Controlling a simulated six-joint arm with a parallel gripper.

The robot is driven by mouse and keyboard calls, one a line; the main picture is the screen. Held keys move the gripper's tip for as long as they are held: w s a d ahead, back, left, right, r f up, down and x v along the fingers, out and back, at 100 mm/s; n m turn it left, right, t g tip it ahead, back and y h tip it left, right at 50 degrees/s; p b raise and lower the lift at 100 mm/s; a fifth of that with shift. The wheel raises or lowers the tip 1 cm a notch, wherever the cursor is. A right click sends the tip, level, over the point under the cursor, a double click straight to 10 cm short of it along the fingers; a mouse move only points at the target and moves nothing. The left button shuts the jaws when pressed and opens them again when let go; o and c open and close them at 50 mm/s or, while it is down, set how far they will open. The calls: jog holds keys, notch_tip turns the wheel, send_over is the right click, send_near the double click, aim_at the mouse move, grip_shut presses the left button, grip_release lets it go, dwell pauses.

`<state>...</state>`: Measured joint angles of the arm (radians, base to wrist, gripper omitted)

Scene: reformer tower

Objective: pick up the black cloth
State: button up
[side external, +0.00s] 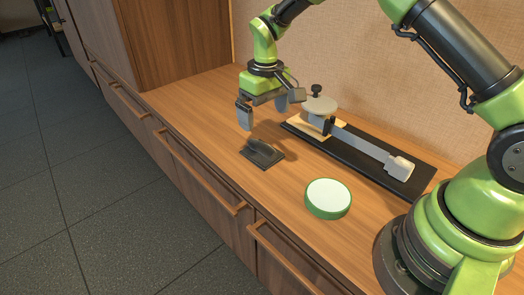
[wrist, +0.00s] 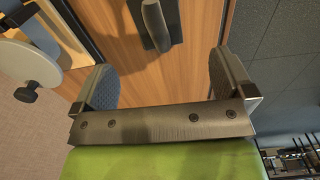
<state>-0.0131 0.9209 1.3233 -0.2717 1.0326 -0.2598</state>
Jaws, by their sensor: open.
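The black cloth (side external: 262,153) lies on the wooden counter as a small dark square with a raised grey fold or ridge on top. It also shows at the top of the wrist view (wrist: 174,22), partly cut off by the frame edge. My gripper (side external: 269,108) is open and empty, above the counter and a little behind the cloth. In the wrist view, the two fingers (wrist: 160,72) are spread wide with bare wood between them, and the cloth lies beyond their tips. Nothing touches the cloth except the counter.
A black board (side external: 410,182) holds a grey disc (side external: 320,104) with a knob and a long metal bar, close on the right of my gripper. A round white-topped, green-sided object (side external: 328,197) stands nearer my base. The counter's front edge drops off just left of the cloth.

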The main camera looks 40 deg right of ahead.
aim_at(265, 146)
jog(key=f, duration=1.1)
jog(key=shift+w+d, duration=0.15)
jog(key=shift+d, duration=0.15)
jog(key=c, duration=0.8)
